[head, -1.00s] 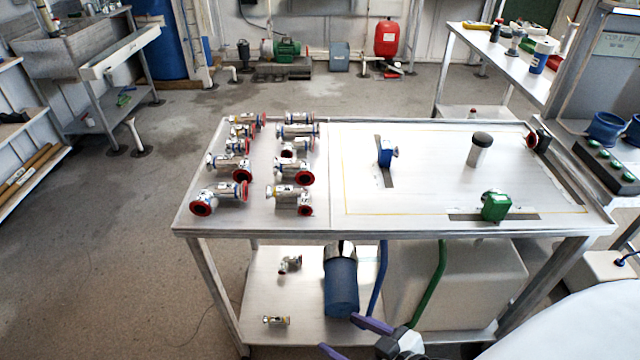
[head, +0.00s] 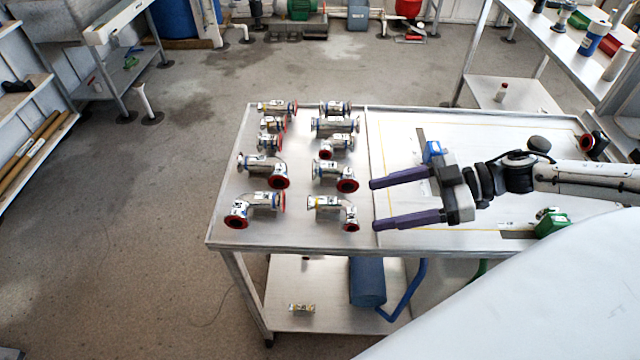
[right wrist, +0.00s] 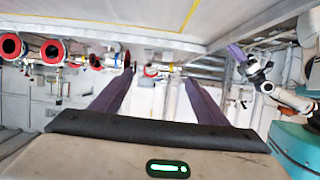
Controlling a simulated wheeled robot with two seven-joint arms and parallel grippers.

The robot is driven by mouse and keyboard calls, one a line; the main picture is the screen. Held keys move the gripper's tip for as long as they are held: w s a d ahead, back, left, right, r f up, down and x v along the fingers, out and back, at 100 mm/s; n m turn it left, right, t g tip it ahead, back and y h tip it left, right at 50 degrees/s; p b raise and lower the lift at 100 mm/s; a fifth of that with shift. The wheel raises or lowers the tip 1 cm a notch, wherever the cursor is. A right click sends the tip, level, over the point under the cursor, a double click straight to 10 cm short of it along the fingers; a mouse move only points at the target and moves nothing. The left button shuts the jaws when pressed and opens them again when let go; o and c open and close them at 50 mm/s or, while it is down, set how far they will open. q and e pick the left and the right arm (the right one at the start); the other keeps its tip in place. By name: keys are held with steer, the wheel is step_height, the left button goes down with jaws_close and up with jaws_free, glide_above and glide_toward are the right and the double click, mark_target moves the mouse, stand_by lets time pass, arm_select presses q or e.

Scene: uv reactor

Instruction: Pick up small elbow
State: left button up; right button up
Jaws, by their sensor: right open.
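Several shiny metal pipe fittings with red or blue ends stand in two columns on the left part of the table (head: 232,222). Some look bent like elbows, including the front right one (head: 333,208) and the one behind it (head: 335,175). I cannot tell for sure which is the small elbow. My right gripper (head: 374,204) is open and empty, its purple fingers pointing left, just right of the front right fittings. Its fingers also show in the right wrist view (right wrist: 155,88). A purple-fingered gripper, apparently my left (right wrist: 242,60), shows there at the right; its opening is unclear.
On the right part of the table are a blue part (head: 433,150), a green part (head: 551,222) and a dark-capped cylinder (head: 540,146). The lower shelf (head: 345,322) holds a small fitting (head: 302,309) and a blue cylinder (head: 367,282). Bare tabletop separates the two columns.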

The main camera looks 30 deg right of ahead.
mark_target(337, 220)
steer(key=shift+w+a+f+b, duration=0.25)
steer(key=shift+w+a+b, duration=0.05)
steer(key=shift+w, duration=0.15)
steer(key=b+x, duration=0.2)
steer(key=shift+s+a+f, duration=0.1)
steer(key=shift+a, duration=0.3)
steer(key=shift+w+a+f, duration=0.1)
steer(key=shift+w+a, duration=0.1)
steer(key=shift+a, duration=0.05)
steer(key=shift+b+x, duration=0.5)
steer(key=shift+x, duration=2)
steer(key=shift+w+a+f, duration=0.2)
steer(key=shift+a, duration=0.1)
arm_select(q)
steer(key=f, duration=0.2)
steer(key=s+f, duration=0.1)
steer(key=f, duration=0.1)
steer(key=shift+s+f, duration=0.1)
steer(key=shift+f, duration=0.15)
